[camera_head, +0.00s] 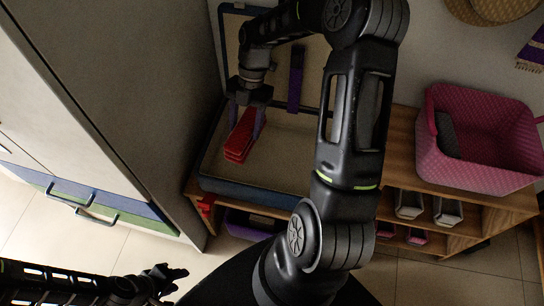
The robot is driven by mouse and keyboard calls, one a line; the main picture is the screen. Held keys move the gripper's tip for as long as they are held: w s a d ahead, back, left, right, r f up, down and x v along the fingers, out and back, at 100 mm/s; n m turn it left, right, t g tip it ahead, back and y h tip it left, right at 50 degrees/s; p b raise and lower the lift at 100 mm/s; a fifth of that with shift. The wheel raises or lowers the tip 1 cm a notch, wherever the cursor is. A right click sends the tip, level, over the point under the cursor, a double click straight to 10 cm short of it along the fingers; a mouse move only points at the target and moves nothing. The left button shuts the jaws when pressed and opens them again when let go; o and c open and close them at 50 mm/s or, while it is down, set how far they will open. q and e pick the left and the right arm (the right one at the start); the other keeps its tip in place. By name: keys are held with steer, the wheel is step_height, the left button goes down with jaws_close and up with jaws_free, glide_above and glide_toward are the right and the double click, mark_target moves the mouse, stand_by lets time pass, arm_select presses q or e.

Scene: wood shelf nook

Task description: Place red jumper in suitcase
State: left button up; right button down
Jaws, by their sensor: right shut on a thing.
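The red jumper (240,138) shows as a folded red bundle between the fingers of my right gripper (246,118). The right gripper points down and is shut on it, over the left part of the open suitcase (285,150). The suitcase has a blue outside and a beige lining, and its lid (233,20) stands up against the wall. I cannot tell whether the jumper touches the suitcase floor. My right arm hides the suitcase's right side. My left gripper (172,281) is low at the lower left, away from the suitcase; its finger opening is unclear.
The suitcase lies on a wooden shelf bench (400,145). A pink basket (478,165) stands on the bench to the right, with shoes (409,204) below. A tall grey cabinet (130,90) is close on the left. A purple strap (296,80) hangs on the lid.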

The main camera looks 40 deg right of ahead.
steer(key=shift+d+f+n+g, duration=0.3)
steer(key=shift+f+n, duration=0.45)
steer(key=shift+n, duration=0.35)
steer(key=shift+h, duration=0.3)
steer(key=shift+f+b, duration=0.3)
steer(key=shift+f, duration=2.8)
steer(key=shift+f, duration=1.85)
steer(key=shift+f, duration=0.1)
